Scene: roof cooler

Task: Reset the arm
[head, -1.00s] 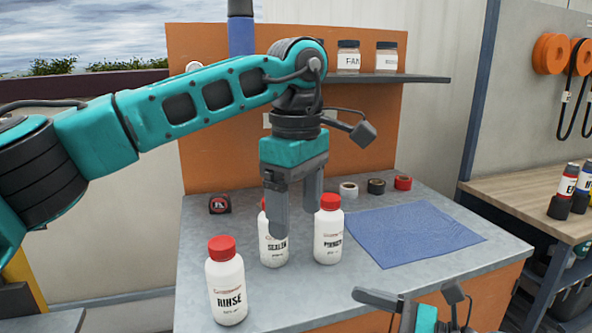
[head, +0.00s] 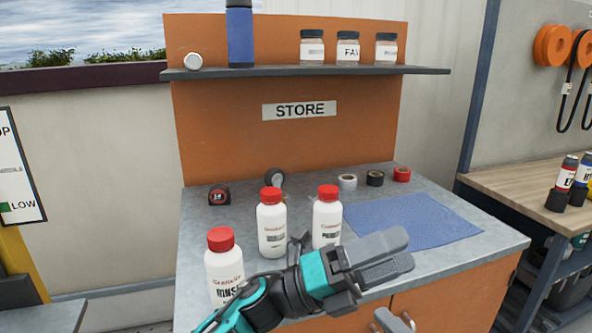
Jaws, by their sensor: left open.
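My left arm comes in low from the bottom, and its teal and grey gripper (head: 398,252) points right in front of the bench. Its jaws are open with nothing between them. Three white bottles with red caps stand upright on the bench behind it: the left bottle (head: 222,262), the middle bottle (head: 271,222) and the right bottle (head: 327,215). The arm covers the lower part of the left bottle.
The grey bench (head: 200,240) holds a blue mat (head: 415,218), a tape measure (head: 219,194) and several tape rolls (head: 348,182). A shelf (head: 280,73) on the orange STORE board carries jars and a blue bottle (head: 240,35). A wooden bench (head: 520,178) stands at right.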

